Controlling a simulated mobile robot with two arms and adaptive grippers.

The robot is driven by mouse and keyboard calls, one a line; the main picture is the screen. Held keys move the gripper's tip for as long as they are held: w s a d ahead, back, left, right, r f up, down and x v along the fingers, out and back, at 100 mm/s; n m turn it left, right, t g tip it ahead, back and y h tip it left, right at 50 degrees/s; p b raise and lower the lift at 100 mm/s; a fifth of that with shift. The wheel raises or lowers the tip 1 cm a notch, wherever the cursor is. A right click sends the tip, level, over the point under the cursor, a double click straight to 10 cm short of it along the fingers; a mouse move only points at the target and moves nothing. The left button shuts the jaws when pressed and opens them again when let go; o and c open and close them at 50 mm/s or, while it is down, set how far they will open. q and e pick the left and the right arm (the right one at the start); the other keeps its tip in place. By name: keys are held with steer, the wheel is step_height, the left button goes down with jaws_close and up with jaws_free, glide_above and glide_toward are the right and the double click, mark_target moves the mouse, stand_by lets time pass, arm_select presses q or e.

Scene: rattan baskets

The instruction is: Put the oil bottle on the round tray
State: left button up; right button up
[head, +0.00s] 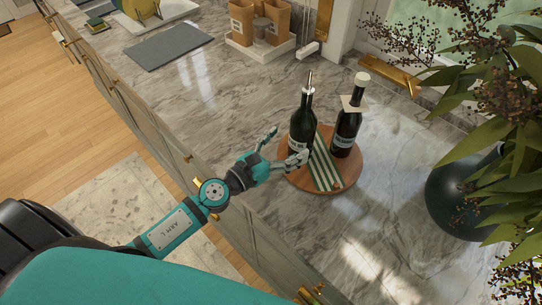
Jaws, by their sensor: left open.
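A dark green oil bottle (301,126) with a metal pourer stands upright at the back-left side of the round wooden tray (294,179). Its base is partly hidden by my gripper, and I cannot tell whether it rests fully on the tray. My left gripper (287,147) is open, low and just in front of the oil bottle. One finger is to the bottle's left and the other is before its base. I cannot tell whether they touch it. My right gripper is not in view.
A second dark bottle (346,131) with a pale collar stands on the tray's right, beside a green-striped cloth (323,167). A dark vase (462,198) with leafy branches is at the right. Wooden containers (243,22) and a grey mat (168,46) are farther back. The marble between is clear.

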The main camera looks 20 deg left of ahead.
arm_select(q)
steer(key=b+v, duration=0.2)
steer(key=v, duration=0.4)
steer(key=shift+s, duration=0.1)
stand_by(0.4)
